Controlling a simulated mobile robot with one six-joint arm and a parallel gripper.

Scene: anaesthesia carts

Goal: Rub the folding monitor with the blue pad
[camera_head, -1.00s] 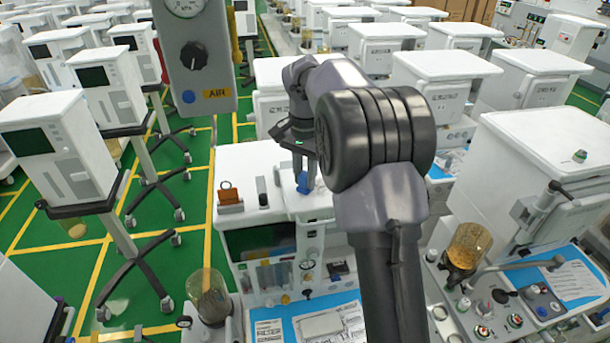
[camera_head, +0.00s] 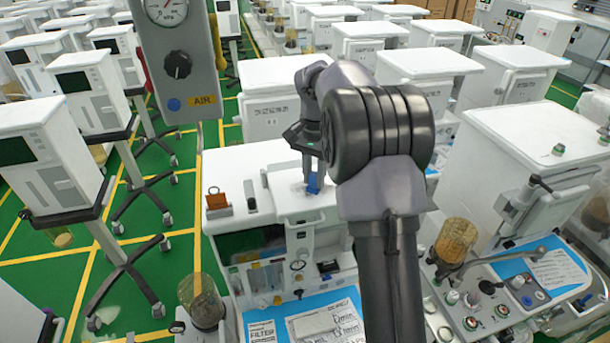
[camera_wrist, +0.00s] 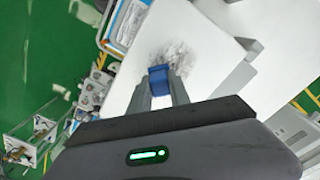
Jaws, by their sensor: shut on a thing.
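My gripper (camera_head: 312,170) is shut on the blue pad (camera_head: 314,184), over the white top of the nearest anaesthesia cart (camera_head: 280,182). In the wrist view the pad (camera_wrist: 160,78) sits between the two fingertips (camera_wrist: 162,90). A grey, speckled smudge (camera_wrist: 178,56) lies on the white surface just beyond and beside the pad. The pad is at or very close to this surface; I cannot tell if it touches. A dark screen (camera_head: 240,243) is on the cart's front, but I cannot tell which part is the folding monitor.
An orange block (camera_head: 217,199) and a small dark cylinder (camera_head: 251,203) stand left on the cart top. A grey gauge panel (camera_head: 178,60) hangs at upper left. A neighbouring cart (camera_head: 530,140) stands close on the right.

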